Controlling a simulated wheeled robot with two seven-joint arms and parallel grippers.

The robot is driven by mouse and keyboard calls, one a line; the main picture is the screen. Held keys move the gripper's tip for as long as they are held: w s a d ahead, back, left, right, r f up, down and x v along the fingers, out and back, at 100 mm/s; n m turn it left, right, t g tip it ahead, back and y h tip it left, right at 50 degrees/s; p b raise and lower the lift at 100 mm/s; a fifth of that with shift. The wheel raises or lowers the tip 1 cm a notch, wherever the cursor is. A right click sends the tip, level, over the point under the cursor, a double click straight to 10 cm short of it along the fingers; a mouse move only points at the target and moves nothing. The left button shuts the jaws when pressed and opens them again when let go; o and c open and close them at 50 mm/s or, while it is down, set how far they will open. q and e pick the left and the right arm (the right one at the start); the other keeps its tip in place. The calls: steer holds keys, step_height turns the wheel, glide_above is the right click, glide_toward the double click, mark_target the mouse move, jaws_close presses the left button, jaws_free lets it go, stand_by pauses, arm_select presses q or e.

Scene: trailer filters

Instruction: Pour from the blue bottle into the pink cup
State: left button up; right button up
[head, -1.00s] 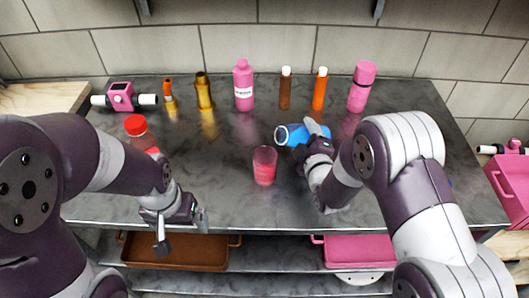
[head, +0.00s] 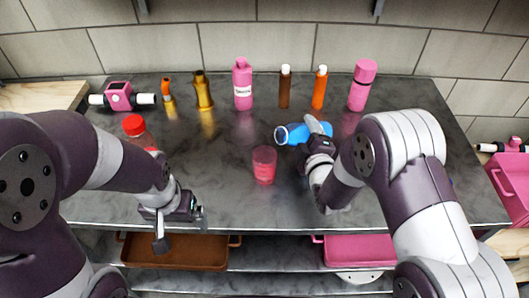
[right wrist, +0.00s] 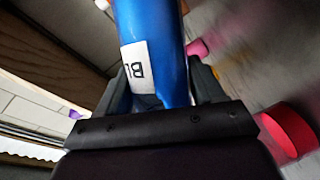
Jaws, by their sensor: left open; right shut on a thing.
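The blue bottle (head: 296,133) is tilted onto its side in the head view, its open mouth facing left. My right gripper (head: 318,132) is shut on it above the counter. In the right wrist view the blue bottle (right wrist: 152,45) with a white label sits between the fingers of my right gripper (right wrist: 165,85). The pink cup (head: 264,165) stands upright on the counter, below and left of the bottle's mouth in the picture, with pinkish-red contents low inside. My left gripper (head: 180,222) is open and empty near the counter's front edge, left of the cup.
Along the back stand a pink bottle (head: 243,85), a brown bottle (head: 285,88), an orange bottle (head: 319,88) and a pink flask (head: 362,86). A red-capped jar (head: 136,128) is partly behind my left arm. Trays (head: 175,250) sit on the shelf below. The counter around the cup is clear.

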arm_select(q)
steer(key=shift+w+a+f, duration=0.1)
steer(key=shift+w+f, duration=0.1)
steer(key=shift+w, duration=0.25)
arm_select(e)
steer(key=shift+d+n, duration=0.1)
steer(key=shift+n, duration=0.3)
arm_select(q)
steer(key=shift+w+b, duration=0.2)
steer(key=shift+b, duration=0.1)
arm_select(e)
steer(key=shift+w+t, duration=0.1)
steer(key=shift+t, duration=0.3)
arm_select(q)
steer(key=shift+f, duration=0.1)
arm_select(e)
steer(key=shift+r, duration=0.1)
steer(key=shift+r, duration=0.15)
arm_select(q)
steer(key=shift+s+a+f, duration=0.15)
steer(key=shift+s, duration=0.3)
arm_select(e)
steer(key=shift+n, duration=0.3)
arm_select(q)
steer(key=shift+s, duration=0.1)
